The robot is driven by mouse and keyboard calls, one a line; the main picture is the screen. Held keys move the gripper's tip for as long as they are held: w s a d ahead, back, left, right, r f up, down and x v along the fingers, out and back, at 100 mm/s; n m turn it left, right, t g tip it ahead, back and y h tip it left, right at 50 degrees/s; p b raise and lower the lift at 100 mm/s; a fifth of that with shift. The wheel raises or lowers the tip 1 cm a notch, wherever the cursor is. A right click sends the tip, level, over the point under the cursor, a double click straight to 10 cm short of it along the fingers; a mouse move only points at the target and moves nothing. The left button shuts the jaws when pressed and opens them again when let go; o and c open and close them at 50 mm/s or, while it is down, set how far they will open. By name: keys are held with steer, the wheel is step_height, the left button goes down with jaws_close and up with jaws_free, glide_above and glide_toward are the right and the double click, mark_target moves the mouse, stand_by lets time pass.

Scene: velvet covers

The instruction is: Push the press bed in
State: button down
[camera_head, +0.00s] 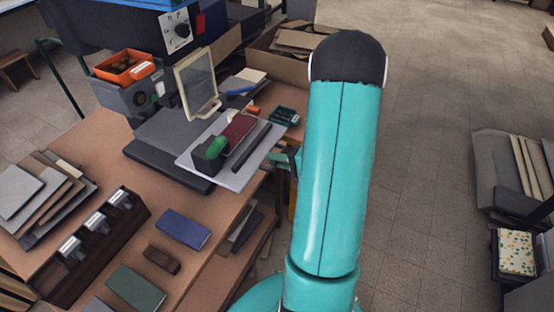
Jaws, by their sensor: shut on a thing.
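The press bed (238,178) is a pale flat plate sticking out from the dark press base on the bench. On it lie a dark red cover (240,127), a dark bar (251,146) and a black block with a green knob (212,150). The press has a framed glassy panel (196,83) standing upright behind the bed. My gripper (284,158) is at the bed's right edge, small and partly hidden by my teal arm. It appears shut on that edge; the exact contact is hard to see.
The bench holds a dark rack with metal cylinders (95,222), stacked boards (38,195), a blue book (183,229), a brown block (161,259) and a green book (135,288). An orange bin (124,67) and a cardboard box (268,53) stand behind.

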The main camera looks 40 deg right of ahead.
mark_target(255, 146)
steer(key=r+x, duration=0.1)
steer(key=x, duration=0.5)
steer(key=r+x, duration=0.1)
steer(key=x, duration=0.4)
steer(key=r+x, duration=0.1)
steer(key=x, duration=0.5)
steer(key=shift+w+a+r, duration=0.15)
steer(key=shift+w+r, duration=0.15)
steer(key=shift+w, duration=0.35)
steer(key=c, duration=1.5)
jaws_free()
steer(key=v, duration=1.4)
steer(key=shift+a, duration=0.1)
steer(key=shift+o, duration=0.2)
